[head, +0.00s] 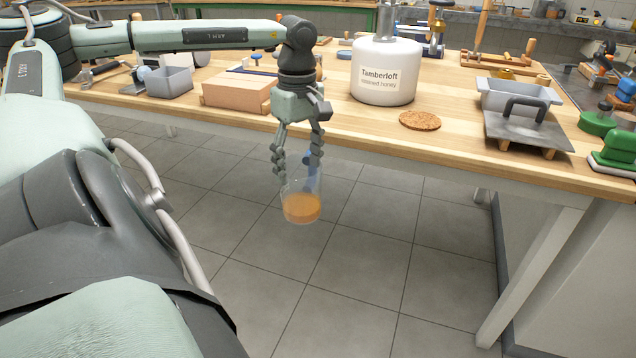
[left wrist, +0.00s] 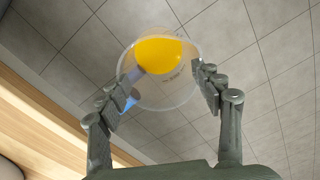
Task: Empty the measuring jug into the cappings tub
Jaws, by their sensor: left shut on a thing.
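My left gripper (head: 299,168) is shut on the clear measuring jug (head: 303,207), which has a blue part by the fingers. The jug hangs about upright in front of the bench, over the floor, with amber honey in its lower part. In the left wrist view, the jug (left wrist: 185,93) sits between the fingers (left wrist: 165,92), with the yellow honey (left wrist: 158,54) inside. A small grey tub (head: 170,81) stands at the bench's left and a metal pan (head: 518,96) at its right; I cannot tell which is the cappings tub. My right gripper is out of view.
The wooden bench (head: 450,148) runs behind the jug. On it are a wooden block (head: 237,93), a white honey tank (head: 383,75), a cork mat (head: 420,121) and a grey plate with a handle (head: 527,132). The tiled floor (head: 350,270) below the jug is clear.

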